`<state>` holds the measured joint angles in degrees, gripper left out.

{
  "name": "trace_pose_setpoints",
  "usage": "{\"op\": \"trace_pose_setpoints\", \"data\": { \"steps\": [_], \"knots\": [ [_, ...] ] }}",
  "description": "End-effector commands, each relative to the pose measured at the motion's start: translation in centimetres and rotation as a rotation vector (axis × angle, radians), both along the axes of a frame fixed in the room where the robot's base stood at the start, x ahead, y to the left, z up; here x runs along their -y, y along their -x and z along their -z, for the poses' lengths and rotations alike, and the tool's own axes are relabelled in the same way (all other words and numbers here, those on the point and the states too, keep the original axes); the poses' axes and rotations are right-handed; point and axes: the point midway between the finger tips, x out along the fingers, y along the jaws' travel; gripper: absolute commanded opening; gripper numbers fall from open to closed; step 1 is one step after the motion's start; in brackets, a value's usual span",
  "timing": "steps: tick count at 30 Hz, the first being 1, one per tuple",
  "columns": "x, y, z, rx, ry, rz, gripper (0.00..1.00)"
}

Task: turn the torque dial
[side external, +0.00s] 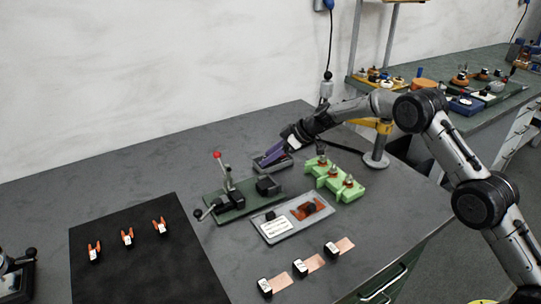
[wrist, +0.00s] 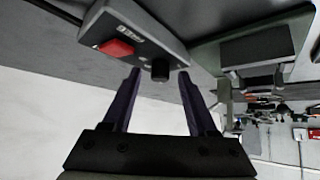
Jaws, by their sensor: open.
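The torque dial looks to be the small black knob (wrist: 160,70) on the front face of a grey control box (wrist: 133,35), which also carries a red button (wrist: 116,48). In the side external view the grey box (side external: 284,162) stands at the back of the bench, and the knob is hidden or too small to make out. My gripper (wrist: 158,75) is open, its two dark purple fingers pointing at the box with the knob between their tips in the picture. Whether they touch it I cannot tell. In the side external view my gripper (side external: 268,157) is tilted down at the box.
A green lever press (side external: 240,195) stands just in front of the box. A green block with several knobs (side external: 335,180) is to the right. A grey tray (side external: 270,232) lies nearer the front, and a black mat (side external: 150,260) is at left.

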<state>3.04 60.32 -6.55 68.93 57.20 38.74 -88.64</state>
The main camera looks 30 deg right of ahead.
Motion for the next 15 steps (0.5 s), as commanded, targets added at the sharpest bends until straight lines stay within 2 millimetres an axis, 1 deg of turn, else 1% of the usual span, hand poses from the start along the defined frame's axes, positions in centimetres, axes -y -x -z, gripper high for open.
{"op": "trace_pose_setpoints", "data": {
  "steps": [1, 2, 3, 5, 6, 10, 11, 15],
  "knots": [
    [0.01, 0.01, 0.0, 0.0, 0.0, 0.0, 0.57],
    [0.02, 0.01, 0.01, 0.0, 0.0, 0.0, 0.51],
    [0.02, 0.01, 0.01, 0.0, 0.0, 0.0, 0.44],
    [0.03, 0.02, 0.01, 0.0, 0.0, 0.0, 0.33],
    [0.03, 0.03, 0.01, -0.001, -0.001, 0.001, 0.26],
    [0.03, 0.03, 0.01, -0.001, 0.0, 0.001, 0.03],
    [0.04, 0.03, 0.02, -0.001, 0.0, 0.001, 0.0],
    [0.04, 0.04, 0.01, -0.002, 0.0, 0.0, 0.0]
  ]
}}
